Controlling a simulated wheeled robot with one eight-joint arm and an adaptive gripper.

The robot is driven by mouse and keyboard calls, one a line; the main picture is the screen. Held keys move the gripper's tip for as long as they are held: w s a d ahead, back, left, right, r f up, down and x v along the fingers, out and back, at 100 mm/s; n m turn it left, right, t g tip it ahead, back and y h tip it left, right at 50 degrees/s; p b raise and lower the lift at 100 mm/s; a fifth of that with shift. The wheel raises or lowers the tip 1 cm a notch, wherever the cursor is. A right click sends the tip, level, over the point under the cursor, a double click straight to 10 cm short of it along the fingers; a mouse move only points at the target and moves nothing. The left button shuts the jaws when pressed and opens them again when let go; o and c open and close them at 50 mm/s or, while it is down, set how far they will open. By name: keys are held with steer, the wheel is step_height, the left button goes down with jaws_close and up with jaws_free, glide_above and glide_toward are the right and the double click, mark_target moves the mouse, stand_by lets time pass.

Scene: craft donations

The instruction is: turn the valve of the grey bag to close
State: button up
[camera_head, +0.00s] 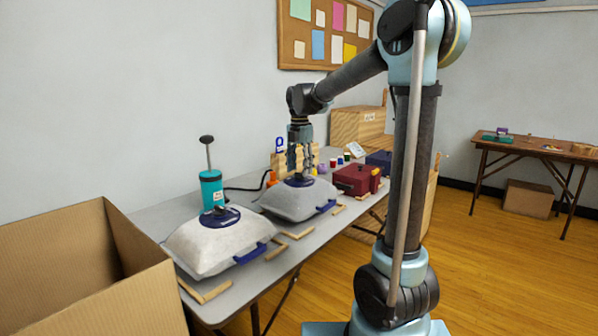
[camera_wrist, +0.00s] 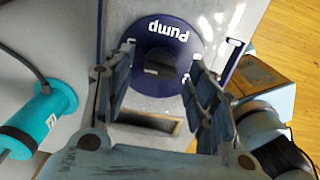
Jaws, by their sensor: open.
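The grey bag (camera_head: 298,200) lies on the table, puffed up, with a dark blue round valve (camera_head: 299,182) on top and a blue strip on its front edge. My gripper (camera_head: 300,170) points down right over this valve. In the wrist view the valve's blue ring (camera_wrist: 146,104) bears the word "Pump", and its dark centre (camera_wrist: 160,60) shows between the spread fingers. My gripper (camera_wrist: 160,72) is open and empty. Whether a finger touches the valve I cannot tell. In the head view the fingers hide part of the valve.
A paler bag (camera_head: 220,243) with a blue valve lies nearer. A teal pump (camera_head: 211,190) stands behind it. Wooden strips (camera_head: 205,291) lie along the table edge. A dark red case (camera_head: 356,179) stands right of the grey bag. An open cardboard box (camera_head: 70,250) is at the left.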

steer(key=shift+f, duration=0.55)
steer(key=c, duration=1.1)
steer(key=shift+a, duration=0.15)
